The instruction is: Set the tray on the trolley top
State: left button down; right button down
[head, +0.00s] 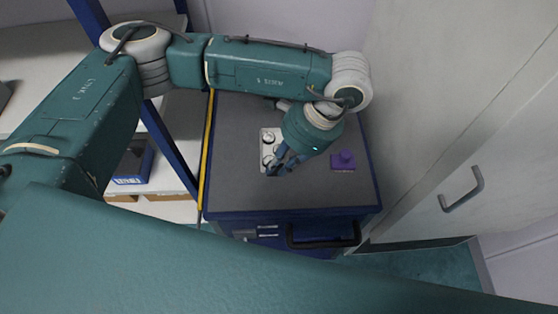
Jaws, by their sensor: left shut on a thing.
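The tray (264,136) is a small light-grey plate with round metal pieces in it. It is over the grey top of the trolley (255,194), left of its middle. I cannot tell whether it rests on the surface or is held just above it. My left gripper (274,168) is at the tray's near right edge and is shut on it. The gripper and wrist hide the tray's right side. My right gripper is not in view.
A purple block with a knob (343,161) stands on the trolley top, right of the gripper. A blue-framed shelf (172,150) stands left of the trolley, with a blue box (133,166). A cabinet door with a handle (462,190) is at the right. The trolley's front part is clear.

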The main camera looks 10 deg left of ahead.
pick_arm(q)
jog(key=c, duration=1.7)
grip_release()
jog(key=shift+r, duration=0.1)
jog(key=b+v, duration=0.2)
jog(key=v, duration=1)
